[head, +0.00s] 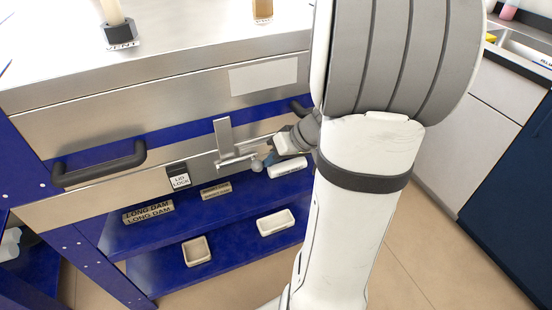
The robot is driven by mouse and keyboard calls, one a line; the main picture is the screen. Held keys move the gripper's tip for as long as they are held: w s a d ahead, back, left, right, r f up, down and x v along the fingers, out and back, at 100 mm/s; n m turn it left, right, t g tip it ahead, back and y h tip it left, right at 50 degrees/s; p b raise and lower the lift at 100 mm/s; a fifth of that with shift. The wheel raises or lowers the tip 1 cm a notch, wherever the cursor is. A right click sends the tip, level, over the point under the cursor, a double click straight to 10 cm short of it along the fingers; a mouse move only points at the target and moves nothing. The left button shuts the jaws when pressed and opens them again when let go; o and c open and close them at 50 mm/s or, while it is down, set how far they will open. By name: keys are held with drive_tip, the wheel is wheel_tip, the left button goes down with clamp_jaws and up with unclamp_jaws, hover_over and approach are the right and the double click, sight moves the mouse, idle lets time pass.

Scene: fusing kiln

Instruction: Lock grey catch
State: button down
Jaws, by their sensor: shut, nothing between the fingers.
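The grey catch (223,135) is on the front of the steel kiln (100,122). It has an upright flat plate and a lever below it that runs right to a round knob (257,165). A "LID LOCK" label (179,178) is to its left. My gripper (268,160) is shut and empty, coming from the right with its tip beside the knob. I cannot tell whether it touches the knob. My arm hides the kiln's right side.
Black handles (100,165) stick out of the kiln front. The blue shelves below hold labelled "LONG DAM" blocks (148,212), a white roll (287,168) and two small trays (276,222). A "VENT" plug (119,33) stands on top. Counters (455,130) are at right.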

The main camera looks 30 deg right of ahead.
drive_tip(key=shift+a, duration=0.1)
drive_tip(key=s+d+r, duration=0.5)
drive_tip(key=d+r, duration=0.2)
drive_tip(key=d, duration=0.1)
drive_tip(key=shift+d, duration=0.3)
drive_tip(key=shift+r, duration=0.1)
drive_tip(key=s+a+r+g+h+p, duration=0.1)
drive_tip(key=s+a+r+h+p, duration=0.1)
drive_tip(key=a+r+p, duration=0.5)
drive_tip(key=s+a+r+g+h+p, duration=0.2)
drive_tip(key=a+r+p, duration=0.6)
drive_tip(key=a, duration=0.5)
drive_tip(key=shift+s+a+r+h+p, duration=0.15)
drive_tip(key=shift+s+a+h+p, duration=0.1)
drive_tip(key=shift+s+h+p, duration=0.75)
